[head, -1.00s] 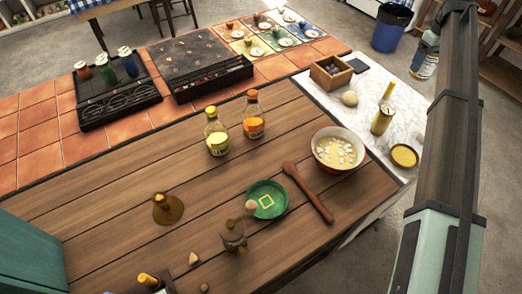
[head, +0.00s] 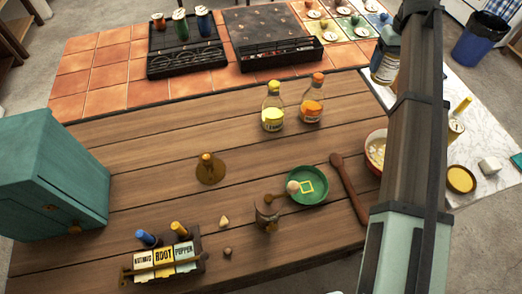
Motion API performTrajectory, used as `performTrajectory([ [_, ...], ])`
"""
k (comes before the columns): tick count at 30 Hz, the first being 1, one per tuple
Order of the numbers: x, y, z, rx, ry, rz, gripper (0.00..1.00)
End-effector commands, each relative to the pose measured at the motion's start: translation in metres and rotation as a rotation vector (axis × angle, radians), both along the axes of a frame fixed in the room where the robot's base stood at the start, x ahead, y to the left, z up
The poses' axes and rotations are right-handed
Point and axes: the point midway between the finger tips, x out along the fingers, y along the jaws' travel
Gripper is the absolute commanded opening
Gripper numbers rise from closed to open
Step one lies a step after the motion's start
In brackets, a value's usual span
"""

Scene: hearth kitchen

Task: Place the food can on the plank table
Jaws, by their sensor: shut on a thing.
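The plank table (head: 250,155) is the wide brown wooden surface across the middle of the head view. A small can with a blue and pale label, which I take as the food can (head: 383,69), hangs at the upper right beside my dark arm. My gripper (head: 389,48) is shut on it; the fingers are small and partly hidden by the arm. The can is held up in the air, and in the picture it overlaps the table's far right corner and the marble top.
Two bottles (head: 273,108), a green dish (head: 317,194), a wooden spoon (head: 350,190), a bowl (head: 375,148) partly behind my arm, a grinder (head: 267,213) and a labelled spice rack (head: 165,262) stand on the planks. A teal cabinet (head: 55,190) is at left. Bare planks lie left of the bottles.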

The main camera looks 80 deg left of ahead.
Motion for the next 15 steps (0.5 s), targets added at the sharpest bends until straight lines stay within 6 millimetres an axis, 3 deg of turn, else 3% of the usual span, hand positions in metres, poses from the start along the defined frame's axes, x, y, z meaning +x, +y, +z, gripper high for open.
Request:
performTrajectory([
  [1, -0.015, 0.001, 0.000, 0.000, -0.001, 0.004, 0.28],
  [7, -0.053, 0.007, -0.001, 0.000, 0.000, 0.009, 0.28],
  [15, -0.048, 0.007, -0.039, 0.000, 0.000, 0.006, 0.28],
])
